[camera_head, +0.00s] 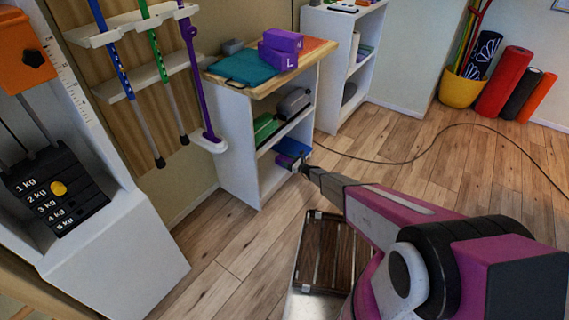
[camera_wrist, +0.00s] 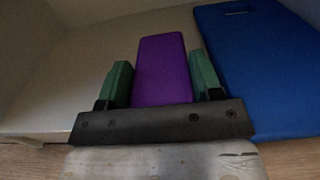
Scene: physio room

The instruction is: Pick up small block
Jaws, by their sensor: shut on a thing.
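A small purple block (camera_wrist: 163,70) lies between the two green fingers of my gripper (camera_wrist: 164,82) in the wrist view, and the fingers are shut on its sides. In the head view my gripper (camera_head: 302,166) reaches into the low part of the white shelf unit (camera_head: 235,150). A bit of the purple block (camera_head: 286,161) shows there just past the fingertips. The wrist view shows the block over the pale shelf board (camera_wrist: 75,75); I cannot tell whether it touches the board.
A blue flat board (camera_wrist: 255,70) lies close to the right of my gripper; it also shows in the head view (camera_head: 293,147). Green (camera_head: 265,128) and grey (camera_head: 293,102) items sit on the shelf above. Purple blocks (camera_head: 277,57) and a teal board (camera_head: 242,68) are on top.

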